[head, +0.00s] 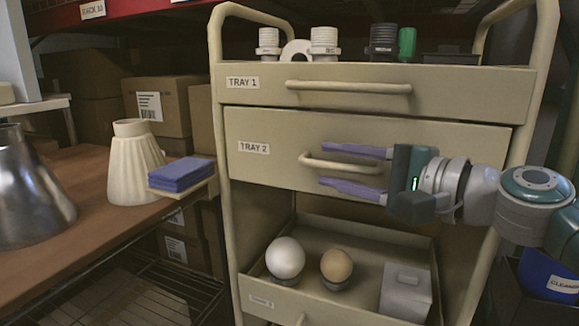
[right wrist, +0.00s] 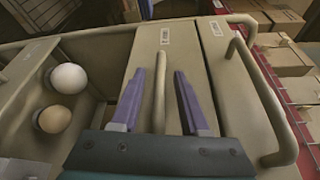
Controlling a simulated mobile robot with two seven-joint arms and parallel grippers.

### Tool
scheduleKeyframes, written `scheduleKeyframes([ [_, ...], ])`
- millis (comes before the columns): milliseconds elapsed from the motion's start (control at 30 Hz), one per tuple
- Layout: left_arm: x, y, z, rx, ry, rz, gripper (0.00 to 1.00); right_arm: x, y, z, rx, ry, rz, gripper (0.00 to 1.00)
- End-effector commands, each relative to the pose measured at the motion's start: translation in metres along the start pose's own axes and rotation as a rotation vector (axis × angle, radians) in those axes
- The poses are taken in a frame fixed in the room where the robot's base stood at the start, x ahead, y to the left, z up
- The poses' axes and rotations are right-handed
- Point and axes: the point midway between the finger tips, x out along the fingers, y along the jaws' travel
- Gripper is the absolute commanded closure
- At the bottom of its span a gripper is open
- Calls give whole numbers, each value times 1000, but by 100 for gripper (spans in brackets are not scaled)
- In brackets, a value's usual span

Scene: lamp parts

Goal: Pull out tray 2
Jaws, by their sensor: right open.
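Tray 2 (head: 270,172) is the middle drawer of a cream metal cabinet, marked by a white label. I see no open inside above its front. Its bar handle (head: 310,160) runs across the front. My right gripper (head: 322,165) is open at this handle, one purple finger above the bar and one below. In the right wrist view the handle (right wrist: 160,85) lies between the two spread fingers, with gaps on both sides. The tray 2 front (right wrist: 185,65) lies behind it. My left gripper is not in view.
The lower drawer (head: 262,300) stands open below, holding a white bulb (head: 285,257), a tan bulb (head: 336,265) and a grey box (head: 405,290). Tray 1 (head: 440,85) is above, with fittings on top. A bench (head: 100,215) with lampshades and blue pads (head: 181,174) stands left.

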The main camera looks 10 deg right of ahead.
Motion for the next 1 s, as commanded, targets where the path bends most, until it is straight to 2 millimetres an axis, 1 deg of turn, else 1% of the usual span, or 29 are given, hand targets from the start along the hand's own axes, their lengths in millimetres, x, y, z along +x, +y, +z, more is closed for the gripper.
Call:
scheduleKeyframes([
  [167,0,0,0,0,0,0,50,0,0,0,0,0,0,56],
  [500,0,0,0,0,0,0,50,0,0,0,0,0,0,95],
  [567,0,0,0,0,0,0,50,0,0,0,0,0,0,100],
  [1000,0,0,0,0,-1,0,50,0,0,0,0,0,0,100],
])
